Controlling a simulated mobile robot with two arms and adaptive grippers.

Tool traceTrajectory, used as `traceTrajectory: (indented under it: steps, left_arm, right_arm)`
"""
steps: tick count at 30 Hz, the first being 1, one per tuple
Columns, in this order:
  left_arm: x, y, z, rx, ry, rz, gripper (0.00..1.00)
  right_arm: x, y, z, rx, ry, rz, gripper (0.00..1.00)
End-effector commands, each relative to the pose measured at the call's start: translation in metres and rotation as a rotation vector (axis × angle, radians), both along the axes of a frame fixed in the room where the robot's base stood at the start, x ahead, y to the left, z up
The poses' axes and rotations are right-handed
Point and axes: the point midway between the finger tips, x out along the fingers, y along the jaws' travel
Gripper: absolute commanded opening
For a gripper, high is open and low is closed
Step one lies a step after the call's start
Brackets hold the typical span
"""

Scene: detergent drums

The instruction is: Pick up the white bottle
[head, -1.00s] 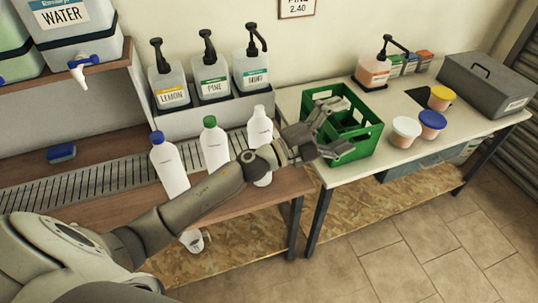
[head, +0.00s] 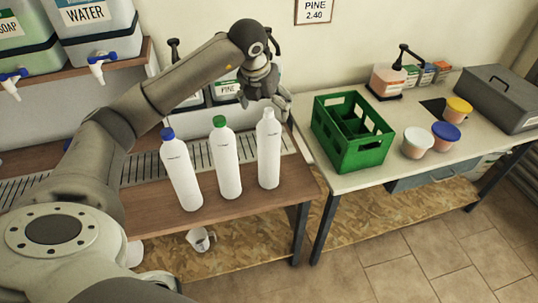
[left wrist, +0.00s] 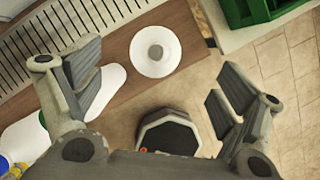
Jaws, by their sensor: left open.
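Three white bottles stand upright in a row on the wooden bench: one with a blue cap (head: 181,175), one with a green cap (head: 225,165) and one with a white cap (head: 269,155). My left gripper (head: 264,101) is open and empty, just above and behind the white-capped bottle in the head view. In the left wrist view my left gripper (left wrist: 158,85) points down, and the white-capped bottle (left wrist: 155,51) is seen from above, between the finger lines and towards the top. The green-capped bottle (left wrist: 98,88) is partly behind the left finger there. My right gripper is not in view.
A green crate (head: 352,134) stands on the pale table right of the bench. Tubs (head: 418,142), a pump bottle (head: 388,77) and a grey box (head: 500,97) are further right. Labelled dispensers behind the bottles are partly hidden by my arm. A slotted drain strip (head: 145,170) runs along the bench.

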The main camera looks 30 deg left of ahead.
Motion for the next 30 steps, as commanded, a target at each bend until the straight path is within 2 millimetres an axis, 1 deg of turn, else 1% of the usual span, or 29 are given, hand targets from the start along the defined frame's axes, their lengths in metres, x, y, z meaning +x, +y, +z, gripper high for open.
traceTrajectory:
  steps: [3, 6, 11, 14, 17, 18, 21, 24, 30]
  left_arm:
    - [0.007, 0.001, -0.019, -0.002, 0.006, -0.002, 0.91]
    - [0.012, 0.001, -0.031, -0.003, 0.005, -0.003, 0.91]
    - [0.016, 0.002, -0.041, -0.003, 0.002, -0.003, 0.91]
    - [0.020, 0.005, -0.051, -0.003, 0.006, -0.003, 0.91]
    - [0.026, 0.008, -0.065, -0.004, 0.005, -0.003, 0.91]
    - [0.028, 0.008, -0.071, -0.005, 0.005, -0.004, 0.91]
    - [0.033, 0.009, -0.083, -0.004, 0.004, -0.005, 0.91]
    - [0.035, 0.009, -0.087, -0.004, 0.001, -0.005, 0.91]
    - [0.035, 0.010, -0.088, -0.003, 0.000, -0.006, 0.91]
  right_arm:
    - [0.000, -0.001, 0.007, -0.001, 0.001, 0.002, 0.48]
    - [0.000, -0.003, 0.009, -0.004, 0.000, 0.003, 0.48]
    - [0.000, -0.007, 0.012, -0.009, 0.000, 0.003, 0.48]
    - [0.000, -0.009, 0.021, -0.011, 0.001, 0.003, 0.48]
    - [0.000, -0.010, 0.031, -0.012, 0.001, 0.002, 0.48]
    - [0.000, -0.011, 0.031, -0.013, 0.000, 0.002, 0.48]
    - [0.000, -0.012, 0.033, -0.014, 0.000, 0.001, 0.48]
    - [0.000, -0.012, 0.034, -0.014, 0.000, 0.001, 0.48]
    - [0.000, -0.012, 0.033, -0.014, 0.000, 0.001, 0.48]
